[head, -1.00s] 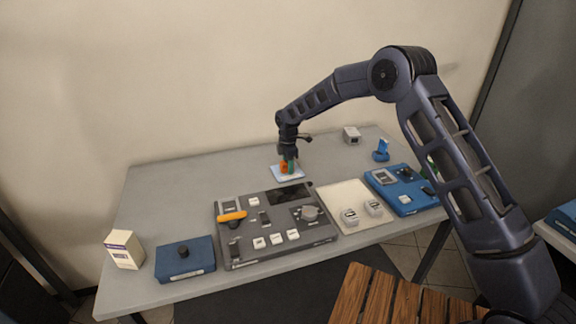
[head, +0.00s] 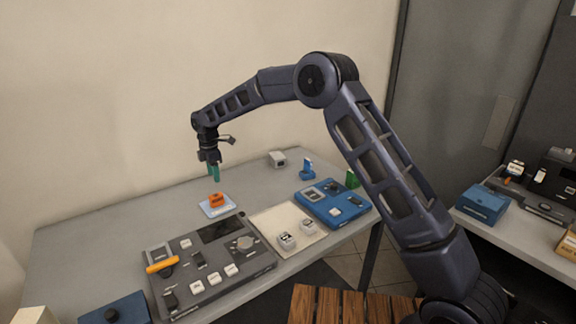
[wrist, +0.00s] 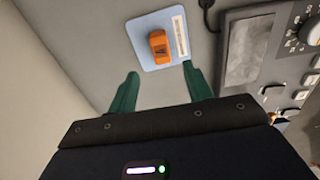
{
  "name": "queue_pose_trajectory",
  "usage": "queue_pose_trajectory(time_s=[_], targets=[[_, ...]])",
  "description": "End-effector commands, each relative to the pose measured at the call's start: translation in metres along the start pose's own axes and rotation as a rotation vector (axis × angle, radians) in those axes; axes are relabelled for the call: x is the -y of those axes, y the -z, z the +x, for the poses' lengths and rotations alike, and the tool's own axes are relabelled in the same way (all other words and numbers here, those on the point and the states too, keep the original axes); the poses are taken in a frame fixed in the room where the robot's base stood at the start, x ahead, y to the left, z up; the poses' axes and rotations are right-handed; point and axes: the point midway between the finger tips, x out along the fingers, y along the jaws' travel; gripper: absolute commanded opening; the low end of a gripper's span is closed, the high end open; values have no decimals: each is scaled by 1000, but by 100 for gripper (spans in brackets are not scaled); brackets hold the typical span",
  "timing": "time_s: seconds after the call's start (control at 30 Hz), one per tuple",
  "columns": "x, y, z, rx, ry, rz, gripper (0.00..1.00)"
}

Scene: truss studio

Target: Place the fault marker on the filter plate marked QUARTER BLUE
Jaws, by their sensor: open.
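The orange fault marker (head: 216,200) sits on a pale blue plate (head: 207,210) on the grey table. In the wrist view the marker (wrist: 159,47) lies within the edges of the plate (wrist: 143,27), near its middle. A white printed label runs along one side of the plate; its words are too small to read. My gripper (head: 214,179) is above the marker and apart from it. Its green fingers (wrist: 161,70) are spread with nothing between them.
A dark control panel (head: 222,262) with an orange handle stands in front of the plate. A cream board (head: 262,218) with small grey pieces and a blue panel (head: 318,212) lie to the right. Table space left of the plate is clear.

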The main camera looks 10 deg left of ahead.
Motion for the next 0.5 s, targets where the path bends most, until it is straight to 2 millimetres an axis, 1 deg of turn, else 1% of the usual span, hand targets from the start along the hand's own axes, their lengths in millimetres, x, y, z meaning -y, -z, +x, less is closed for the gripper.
queue_pose_trajectory(time_s=[0.17, 0.27, 0.37, 0.47, 0.5], targets=[[0, -1, -1, 0, 0, 2, 50], [3, -12, -9, 1, -5, 27, 50], [12, -37, -30, 4, -19, 90, 50], [27, -74, -59, 8, -38, 185, 50], [35, -89, -71, 10, -46, 227, 50]])
